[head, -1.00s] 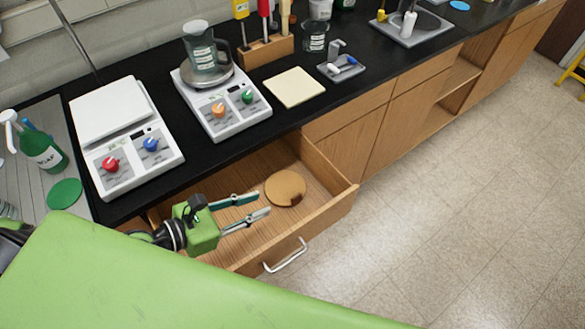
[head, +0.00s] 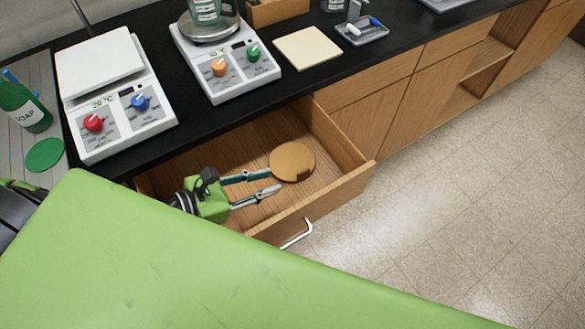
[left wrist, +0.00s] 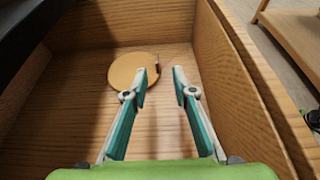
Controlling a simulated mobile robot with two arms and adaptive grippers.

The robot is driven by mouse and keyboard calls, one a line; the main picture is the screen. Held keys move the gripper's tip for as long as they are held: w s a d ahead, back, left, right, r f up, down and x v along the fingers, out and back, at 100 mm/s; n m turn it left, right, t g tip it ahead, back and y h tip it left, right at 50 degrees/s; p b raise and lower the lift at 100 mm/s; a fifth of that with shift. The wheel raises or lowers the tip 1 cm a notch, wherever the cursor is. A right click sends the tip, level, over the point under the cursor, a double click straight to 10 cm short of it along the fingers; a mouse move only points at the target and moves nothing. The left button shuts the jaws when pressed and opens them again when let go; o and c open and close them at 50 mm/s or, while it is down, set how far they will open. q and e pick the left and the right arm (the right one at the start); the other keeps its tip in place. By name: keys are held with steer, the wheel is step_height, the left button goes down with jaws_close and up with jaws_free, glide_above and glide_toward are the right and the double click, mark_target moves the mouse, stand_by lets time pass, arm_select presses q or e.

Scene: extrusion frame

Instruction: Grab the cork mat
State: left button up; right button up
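The cork mat (head: 292,161) is a round, tan disc lying flat in the open wooden drawer (head: 345,181). A small dark notch or mark shows at its edge. My left gripper (head: 274,181) is over the drawer, with its two fingers apart and pointing at the mat from the left. In the left wrist view the mat (left wrist: 132,74) lies beyond the fingertips, slightly left of centre. Nothing is between the fingers of the gripper (left wrist: 166,76). My right gripper is not in view.
The drawer's side walls and front, with a metal handle (head: 298,234), surround the mat. The floor at right is clear.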

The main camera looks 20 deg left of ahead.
arm_select(q)
steer(key=shift+f, duration=0.65)
steer(key=shift+w+d, duration=0.1)
steer(key=p, duration=0.3)
glide_toward(305, 170)
steer(key=x, duration=0.5)
steer(key=shift+d, duration=0.3)
steer(key=shift+a+p+x, duration=0.2)
steer(key=shift+p+x, duration=0.45)
steer(key=shift+x, duration=2.1)
steer(key=shift+f, duration=0.1)
jaws_close()
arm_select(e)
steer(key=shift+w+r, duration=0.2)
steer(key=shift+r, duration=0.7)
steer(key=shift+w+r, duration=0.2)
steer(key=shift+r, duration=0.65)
